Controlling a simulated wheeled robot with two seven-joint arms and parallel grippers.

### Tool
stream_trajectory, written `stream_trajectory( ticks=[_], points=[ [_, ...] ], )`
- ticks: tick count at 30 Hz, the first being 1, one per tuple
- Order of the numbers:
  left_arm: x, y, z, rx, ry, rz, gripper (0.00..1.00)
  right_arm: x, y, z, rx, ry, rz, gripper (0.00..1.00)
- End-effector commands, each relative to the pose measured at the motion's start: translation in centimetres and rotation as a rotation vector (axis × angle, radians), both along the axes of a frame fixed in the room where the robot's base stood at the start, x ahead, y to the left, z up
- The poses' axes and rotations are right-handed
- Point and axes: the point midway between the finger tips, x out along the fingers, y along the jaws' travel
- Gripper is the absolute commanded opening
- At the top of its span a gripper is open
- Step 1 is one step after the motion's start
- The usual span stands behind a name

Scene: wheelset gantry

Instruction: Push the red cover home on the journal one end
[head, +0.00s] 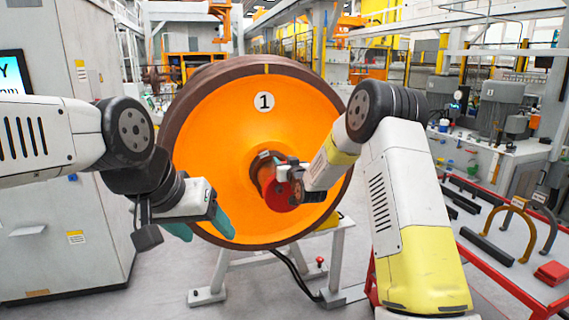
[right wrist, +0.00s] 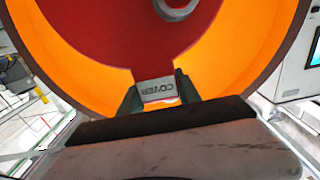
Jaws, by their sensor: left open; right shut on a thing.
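The large orange wheel (head: 215,130) bears a round label "1" and stands upright on its stand. The journal (head: 264,172) sticks out from its middle. The round red cover (head: 283,196) sits at the journal's outer end; I cannot tell how far on it is. My right gripper (head: 291,174) is at the cover's upper edge. In the right wrist view the red cover (right wrist: 85,32) fills the upper middle, and my right gripper (right wrist: 158,92) is shut on its light tab marked "COVER". My left gripper (head: 203,228) is open and empty, in front of the wheel's lower left.
A grey cabinet (head: 60,200) stands close at the left. At the right, a red-edged table (head: 490,262) carries dark bars, horseshoe-shaped pieces (head: 514,225) and a red block (head: 552,273). The wheel's pale stand (head: 336,265) and a black cable are below. The floor in front is clear.

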Motion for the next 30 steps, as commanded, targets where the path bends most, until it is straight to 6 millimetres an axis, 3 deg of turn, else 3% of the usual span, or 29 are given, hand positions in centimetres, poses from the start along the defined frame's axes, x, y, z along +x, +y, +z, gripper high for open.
stream_trajectory(
  ticks=[11,12,15,25,30],
  points=[
    [0.0,0.0,0.0,0.0,0.0,0.0,0.65,0.9,0.3,0.2,0.001,-0.003,0.0,0.0],
    [0.0,0.0,0.0,0.0,0.0,0.0,0.65,0.9,0.3,0.2,0.001,-0.003,0.0,0.43],
    [0.0,0.0,0.0,0.0,0.0,0.0,0.65,0.9,0.3,0.1,0.001,-0.002,0.0,0.63],
    [0.0,0.0,0.0,0.0,0.0,0.0,0.65,0.7,0.2,-0.1,-0.001,0.002,0.0,0.65],
    [0.0,0.0,0.0,0.0,0.0,0.0,0.65,-1.0,-0.4,0.0,-0.001,0.002,-0.001,0.65]
  ],
)
